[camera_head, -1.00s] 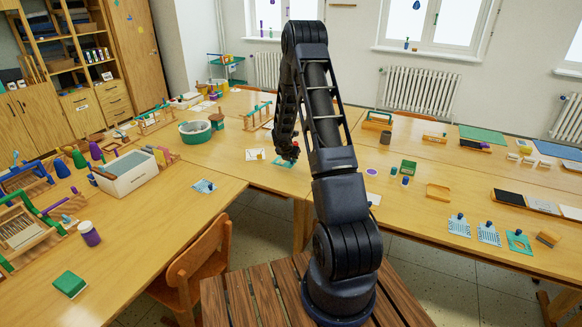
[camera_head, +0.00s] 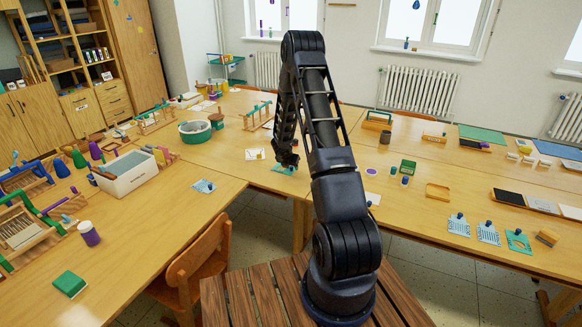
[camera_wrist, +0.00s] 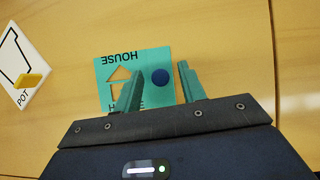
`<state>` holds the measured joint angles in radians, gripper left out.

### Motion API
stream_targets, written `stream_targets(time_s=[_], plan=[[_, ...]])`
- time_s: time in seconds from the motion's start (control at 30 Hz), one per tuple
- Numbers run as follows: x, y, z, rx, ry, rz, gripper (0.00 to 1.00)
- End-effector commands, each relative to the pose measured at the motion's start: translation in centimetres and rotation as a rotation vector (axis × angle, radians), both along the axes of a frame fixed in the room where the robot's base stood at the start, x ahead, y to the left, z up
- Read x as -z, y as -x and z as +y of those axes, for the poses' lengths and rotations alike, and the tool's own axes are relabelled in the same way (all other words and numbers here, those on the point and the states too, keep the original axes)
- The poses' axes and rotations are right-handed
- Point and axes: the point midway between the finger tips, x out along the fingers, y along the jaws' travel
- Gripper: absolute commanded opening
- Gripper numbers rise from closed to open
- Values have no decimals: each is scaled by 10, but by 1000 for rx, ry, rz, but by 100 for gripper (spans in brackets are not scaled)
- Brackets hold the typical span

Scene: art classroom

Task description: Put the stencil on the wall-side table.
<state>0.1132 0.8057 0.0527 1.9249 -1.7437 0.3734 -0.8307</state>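The stencil (camera_wrist: 104,73) is a flat teal card marked HOUSE with a house-shaped cutout and a round dark blue knob (camera_wrist: 160,77). It lies on the wooden table in the wrist view. In the head view the stencil (camera_head: 282,170) is partly hidden below my gripper (camera_head: 288,160). My gripper (camera_wrist: 159,84) is open in the wrist view, its two teal fingers apart, with the knob between and just beyond their tips. The left finger covers part of the card. Contact with the knob cannot be told. A long wooden table (camera_head: 425,152) runs along the radiator wall.
A white POT card (camera_wrist: 19,62) with a yellow knob lies left of the stencil. A green basin (camera_head: 195,131) and wooden rack (camera_head: 257,116) stand behind left. Several stencil cards (camera_head: 488,234) lie at right. A chair (camera_head: 200,262) stands at the near table.

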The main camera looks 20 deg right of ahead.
Motion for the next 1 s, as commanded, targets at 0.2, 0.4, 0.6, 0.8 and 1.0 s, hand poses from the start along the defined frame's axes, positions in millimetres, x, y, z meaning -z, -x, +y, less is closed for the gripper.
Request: stream_targets(time_s=[0.2,0.4,0.6,0.8,1.0], plan=[[0,0,0,0,0,0,40],[-9,3,3,-1,0,-1,40],[-33,14,13,0,0,-2,40],[-61,27,25,0,0,-2,40],[-85,39,35,-1,0,-1,40]])
